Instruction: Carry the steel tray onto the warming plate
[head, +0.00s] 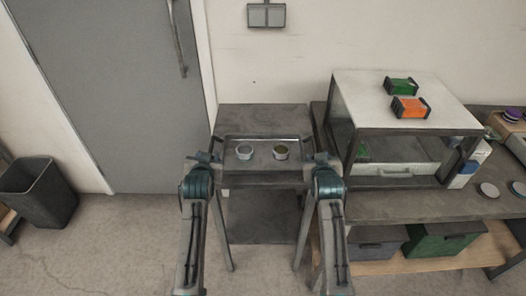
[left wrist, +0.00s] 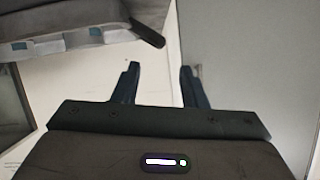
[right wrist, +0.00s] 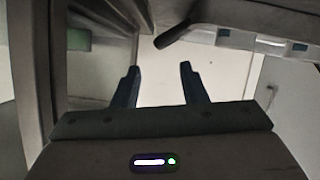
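The steel tray (head: 263,163) is a shallow dark tray with a pale rim, over the dark top of a small stand (head: 263,116). Two small cups, a pale one (head: 244,152) and one with greenish contents (head: 281,151), stand in it. My left gripper (head: 213,157) is at the tray's left end, my right gripper (head: 318,158) at its right end. Both wrist views show spread fingers with nothing between them, left (left wrist: 160,75) and right (right wrist: 158,75). A dark handle-like bar lies just beyond the fingertips in each wrist view. I cannot tell which surface is the warming plate.
A glass-fronted case (head: 405,100) stands close on the right, with a green box (head: 401,86) and an orange box (head: 410,107) on top. It sits on a long bench (head: 420,207). A grey door (head: 110,80) and a dark bin (head: 38,192) are at the left.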

